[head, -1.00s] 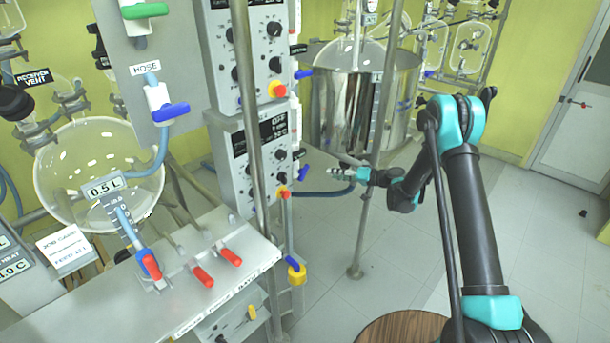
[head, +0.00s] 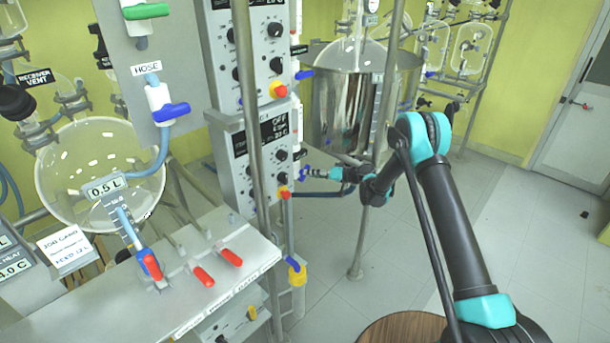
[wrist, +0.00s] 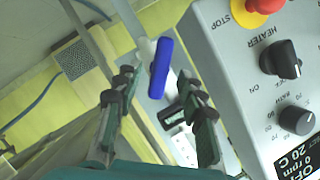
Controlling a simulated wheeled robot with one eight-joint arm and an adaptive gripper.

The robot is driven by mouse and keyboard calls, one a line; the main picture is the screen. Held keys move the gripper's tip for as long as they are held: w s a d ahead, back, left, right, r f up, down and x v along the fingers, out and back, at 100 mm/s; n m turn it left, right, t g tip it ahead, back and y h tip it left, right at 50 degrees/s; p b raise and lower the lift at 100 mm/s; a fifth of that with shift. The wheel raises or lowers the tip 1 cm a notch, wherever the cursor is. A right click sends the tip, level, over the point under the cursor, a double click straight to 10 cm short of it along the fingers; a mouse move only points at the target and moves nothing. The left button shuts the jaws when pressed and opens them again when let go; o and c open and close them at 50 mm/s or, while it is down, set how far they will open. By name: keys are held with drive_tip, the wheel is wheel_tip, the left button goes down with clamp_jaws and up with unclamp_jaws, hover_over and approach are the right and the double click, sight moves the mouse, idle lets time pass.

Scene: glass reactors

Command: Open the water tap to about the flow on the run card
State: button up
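My gripper (head: 311,173) reaches left to the right side of the lower grey control box. In the wrist view my gripper (wrist: 157,88) is open, its two fingers apart. A blue tap handle (wrist: 161,60) on a pale body shows just beyond and between the fingertips, with no clear contact. In the head view this blue handle (head: 304,172) sits at the fingertips, partly hidden. No label on it is readable, so I cannot confirm that it is the water tap. A white job card (head: 66,249) stands at the left; its small print is mostly unreadable.
The control box (wrist: 235,70) with a red stop button (wrist: 266,5) and heater knob (wrist: 281,59) is close on the right in the wrist view. A metal post (head: 378,130) stands near my arm. Other blue-handled taps include the hose tap (head: 171,112) and a lower one (head: 294,265).

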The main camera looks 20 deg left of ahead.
sight(305, 177)
drive_tip(key=shift+x, duration=2.1)
